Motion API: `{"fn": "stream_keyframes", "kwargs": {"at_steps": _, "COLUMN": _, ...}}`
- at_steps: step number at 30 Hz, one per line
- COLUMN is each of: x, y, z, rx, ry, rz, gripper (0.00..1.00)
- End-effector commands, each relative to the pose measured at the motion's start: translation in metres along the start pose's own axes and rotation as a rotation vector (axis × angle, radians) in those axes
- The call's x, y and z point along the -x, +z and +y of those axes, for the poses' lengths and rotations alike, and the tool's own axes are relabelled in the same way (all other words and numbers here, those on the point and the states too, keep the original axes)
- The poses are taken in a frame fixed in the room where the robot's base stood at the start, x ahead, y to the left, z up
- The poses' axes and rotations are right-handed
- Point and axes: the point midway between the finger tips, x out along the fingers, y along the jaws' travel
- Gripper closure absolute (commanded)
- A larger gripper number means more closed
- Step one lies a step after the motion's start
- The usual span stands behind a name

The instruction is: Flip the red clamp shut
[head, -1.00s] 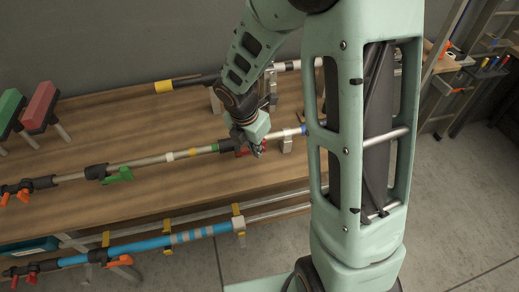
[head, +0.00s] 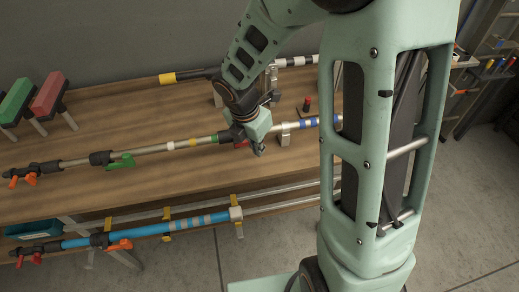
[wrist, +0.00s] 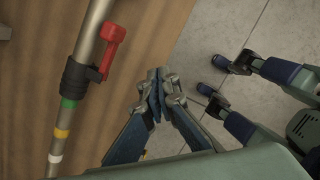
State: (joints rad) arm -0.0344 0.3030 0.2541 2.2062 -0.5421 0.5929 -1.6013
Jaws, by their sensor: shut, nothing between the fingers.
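The red clamp (wrist: 112,48) sits on a black collar (wrist: 77,80) around a metal pole (wrist: 94,25) in the wrist view. Its lever lies alongside the pole, its upper end standing a little off it. In the head view the red clamp (head: 241,145) is mostly hidden behind my gripper (head: 259,150). My gripper (wrist: 158,76) is shut and empty, to the right of the clamp and apart from it in the wrist view. I cannot tell how far above the bench it is.
The pole rests on a wooden bench (head: 190,190). A green clamp (head: 122,161) and orange clamps (head: 30,178) are further left on it. A blue pole (head: 150,230) hangs along the bench front. Open floor lies in front.

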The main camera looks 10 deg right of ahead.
Motion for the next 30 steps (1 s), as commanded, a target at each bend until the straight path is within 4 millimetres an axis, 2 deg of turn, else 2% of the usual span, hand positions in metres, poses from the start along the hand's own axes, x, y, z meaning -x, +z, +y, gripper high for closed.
{"fn": "stream_keyframes", "kwargs": {"at_steps": 1, "x": 0.013, "y": 0.003, "z": -0.002, "rx": -0.002, "ry": 0.002, "rz": -0.003, "gripper": 1.0}}
{"fn": "stream_keyframes", "kwargs": {"at_steps": 6, "x": 0.043, "y": 0.005, "z": -0.008, "rx": -0.002, "ry": 0.001, "rz": -0.002, "gripper": 1.0}}
{"fn": "stream_keyframes", "kwargs": {"at_steps": 12, "x": 0.067, "y": 0.006, "z": -0.013, "rx": 0.001, "ry": 0.0, "rz": -0.001, "gripper": 1.0}}
{"fn": "stream_keyframes", "kwargs": {"at_steps": 18, "x": 0.075, "y": 0.006, "z": -0.015, "rx": 0.001, "ry": -0.002, "rz": 0.001, "gripper": 1.0}}
{"fn": "stream_keyframes", "kwargs": {"at_steps": 30, "x": 0.075, "y": 0.006, "z": -0.015, "rx": 0.001, "ry": -0.002, "rz": 0.001, "gripper": 1.0}}
